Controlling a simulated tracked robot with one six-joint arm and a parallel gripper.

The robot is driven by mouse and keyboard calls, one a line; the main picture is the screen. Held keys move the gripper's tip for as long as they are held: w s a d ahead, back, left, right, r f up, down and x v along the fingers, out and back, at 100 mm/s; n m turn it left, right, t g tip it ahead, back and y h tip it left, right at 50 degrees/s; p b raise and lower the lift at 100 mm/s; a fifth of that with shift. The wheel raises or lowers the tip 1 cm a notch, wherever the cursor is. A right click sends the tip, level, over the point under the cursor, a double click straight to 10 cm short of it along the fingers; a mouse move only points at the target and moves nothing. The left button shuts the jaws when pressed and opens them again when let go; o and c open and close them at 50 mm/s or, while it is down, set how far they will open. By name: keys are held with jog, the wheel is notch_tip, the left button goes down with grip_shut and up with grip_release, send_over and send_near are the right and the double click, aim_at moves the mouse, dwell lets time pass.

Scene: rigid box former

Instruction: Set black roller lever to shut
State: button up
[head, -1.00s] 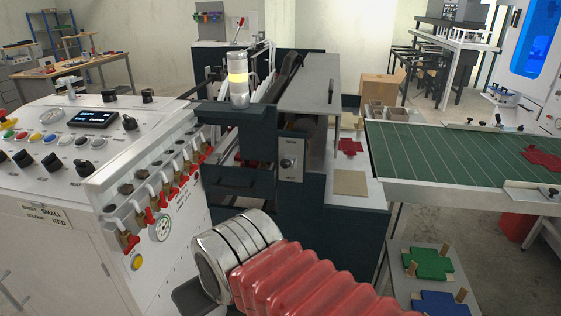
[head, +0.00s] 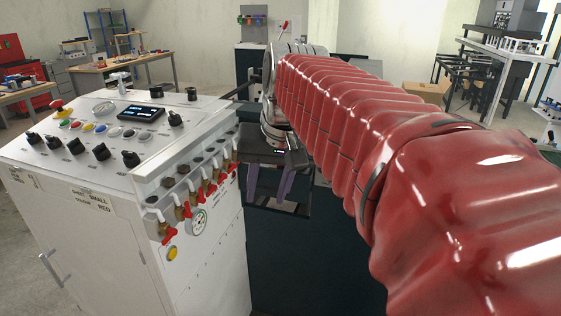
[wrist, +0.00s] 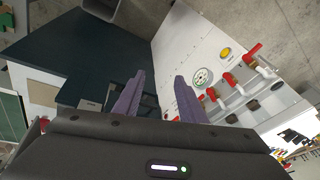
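A row of valve levers with red handles (head: 185,211) runs along the upper right side of the white console (head: 85,240). Labels by the levers are too small to read, so I cannot tell which is the black roller lever. In the wrist view, several red levers (wrist: 230,79) show at right on the console's white face (wrist: 190,45). My gripper (head: 267,198) hangs to the right of the far end of the row, apart from the levers. Its two purple fingers are spread and empty; the wrist view also shows the gripper (wrist: 159,78) open.
A round gauge (head: 199,221) and a yellow button (head: 172,253) sit below the levers. Knobs and a display (head: 141,114) are on the console top. A dark machine body (head: 315,260) stands beside the console. My red-sleeved arm hides much of the right side.

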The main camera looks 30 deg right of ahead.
jog(key=w+d+r+m, duration=0.1)
jog(key=d+r+m, duration=0.2)
jog(key=d, duration=0.8)
jog(key=w+d+r+m+g+y, duration=0.1)
jog(key=d+r, duration=0.4)
jog(key=d, duration=0.6)
jog(key=w+m, duration=0.1)
jog(key=m, duration=0.1)
jog(key=shift+d+m+y, duration=0.15)
jog(key=shift+m+y, duration=0.15)
jog(key=x, duration=1.3)
jog(key=shift+w+f, duration=0.1)
jog(key=shift+f, duration=0.2)
jog(key=shift+c, duration=0.2)
grip_shut()
